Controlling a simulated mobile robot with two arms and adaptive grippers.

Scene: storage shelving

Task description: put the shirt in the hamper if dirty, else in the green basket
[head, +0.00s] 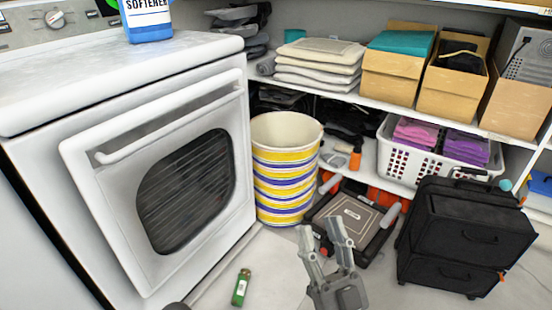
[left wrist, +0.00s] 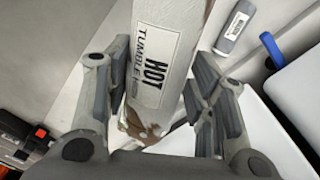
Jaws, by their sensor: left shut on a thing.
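In the left wrist view, a white item (left wrist: 166,55) printed with "HOT TUMBLE" lies between the fingers of my left gripper (left wrist: 162,62), which is shut on it. It seems to be the shirt, seen close up, with a brown patch near its lower end. My left gripper does not show in the head view. A tall round bin with yellow, white and blue stripes (head: 286,170), which looks like the hamper, stands right of the white machine. My right gripper (head: 324,232) is open and empty above the floor in front. I cannot make out a green basket.
A white front-loading machine (head: 150,190) fills the left. A black case (head: 468,240) stands on the right, with a dark flat device (head: 350,222) beside it. A white basket (head: 440,172) of pink and purple cloth sits on the shelf.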

